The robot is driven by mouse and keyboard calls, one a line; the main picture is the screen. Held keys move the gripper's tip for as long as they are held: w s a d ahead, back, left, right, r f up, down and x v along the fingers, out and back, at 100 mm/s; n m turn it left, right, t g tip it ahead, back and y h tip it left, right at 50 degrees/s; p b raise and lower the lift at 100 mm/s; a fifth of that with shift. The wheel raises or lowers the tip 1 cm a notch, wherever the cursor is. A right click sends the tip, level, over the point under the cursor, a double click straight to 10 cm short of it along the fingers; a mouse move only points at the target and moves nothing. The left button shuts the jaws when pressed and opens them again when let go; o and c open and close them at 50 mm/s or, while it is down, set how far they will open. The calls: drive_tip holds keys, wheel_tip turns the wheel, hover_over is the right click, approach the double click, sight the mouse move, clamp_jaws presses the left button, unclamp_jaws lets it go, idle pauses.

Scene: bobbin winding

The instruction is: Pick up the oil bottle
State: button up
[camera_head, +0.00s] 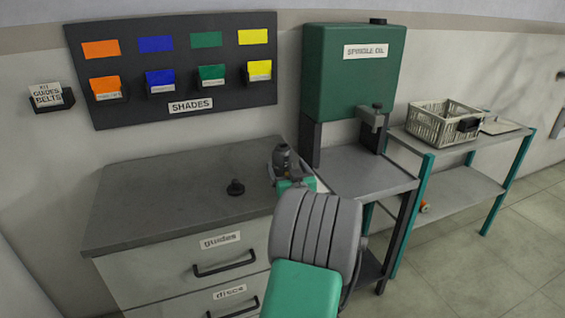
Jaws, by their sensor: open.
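My arm comes up from the bottom of the picture. My gripper (290,181), green and dark, is at the right end of the grey counter (150,200), partly hidden behind my own arm. A dark grey, bottle-like thing (282,158) with a narrow top stands upright at the gripper; it looks like the oil bottle. The gripper is open; I cannot tell whether its fingers are around the bottle or touching it.
A green tank labelled "SPINDLE OIL" (353,75) stands over a grey stand (365,172) to the right. Beyond it, a shelf unit (455,150) holds a pale basket (440,125). A dark "SHADES" board (180,70) hangs behind. The counter's left part is clear.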

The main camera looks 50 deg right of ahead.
sight(285, 164)
drive_tip(key=x, duration=0.3)
drive_tip(key=shift+w+d, duration=0.2)
drive_tip(key=shift+w, duration=0.05)
drive_tip(key=shift+r, duration=0.1)
drive_tip(key=c, duration=1.8)
